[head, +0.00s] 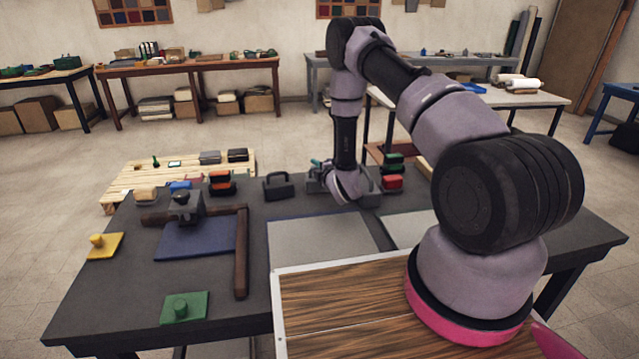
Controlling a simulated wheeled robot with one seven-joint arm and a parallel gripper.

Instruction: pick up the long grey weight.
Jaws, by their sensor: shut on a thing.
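The long grey weight (314,186) is at the far edge of the dark table, partly hidden behind my wrist. Its grey body shows to the left of the wrist, and a grey part also shows to the right. My gripper (325,176) is down at this weight and shut on it. The fingertips are mostly hidden by the wrist. I cannot tell whether the weight touches the table or is slightly raised.
A black handled weight (278,188) stands just left. Red and green blocks (392,182) are close on the right. A bare grey panel (325,243) lies in front.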

